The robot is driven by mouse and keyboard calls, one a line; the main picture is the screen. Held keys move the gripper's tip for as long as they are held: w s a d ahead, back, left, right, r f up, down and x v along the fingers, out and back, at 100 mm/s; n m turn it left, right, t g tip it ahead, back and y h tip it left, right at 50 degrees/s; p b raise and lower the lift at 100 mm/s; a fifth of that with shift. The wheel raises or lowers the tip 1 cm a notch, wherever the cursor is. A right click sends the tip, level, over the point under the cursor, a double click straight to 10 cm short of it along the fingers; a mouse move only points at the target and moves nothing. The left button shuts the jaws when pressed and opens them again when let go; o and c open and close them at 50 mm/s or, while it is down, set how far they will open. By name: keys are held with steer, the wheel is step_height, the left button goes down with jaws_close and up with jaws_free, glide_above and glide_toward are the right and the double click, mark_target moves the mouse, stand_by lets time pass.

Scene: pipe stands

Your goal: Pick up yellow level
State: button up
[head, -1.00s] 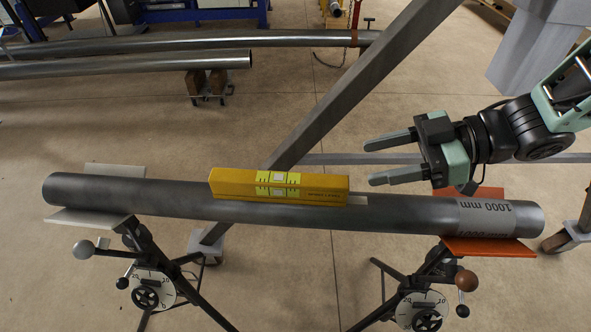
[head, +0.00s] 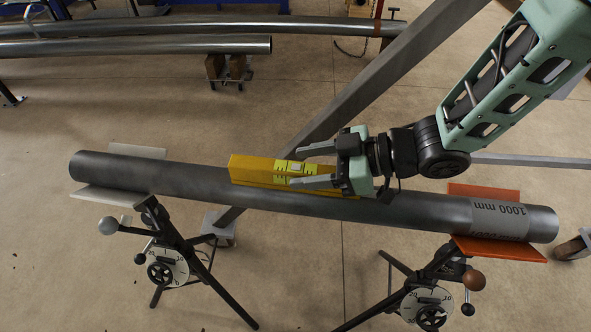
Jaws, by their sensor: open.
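The yellow level (head: 256,171) lies lengthwise on top of a grey steel pipe (head: 415,209), left of the pipe's middle. Its vial window shows near the fingers. My gripper (head: 312,166) is open and comes in from the right. In the picture, one finger is at the level's far edge and the other crosses over its near part. The right end of the level is partly hidden by my gripper. I cannot tell whether the fingers touch it.
The pipe rests on two stands, the left with a grey cradle (head: 107,195) and the right with an orange cradle (head: 500,248). A slanted grey beam (head: 385,72) rises behind the level. More long pipes (head: 130,47) lie at the back left.

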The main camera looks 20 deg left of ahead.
steer(key=shift+a+f, duration=0.25)
steer(key=shift+a, duration=0.25)
jaws_close()
steer(key=shift+r, duration=0.15)
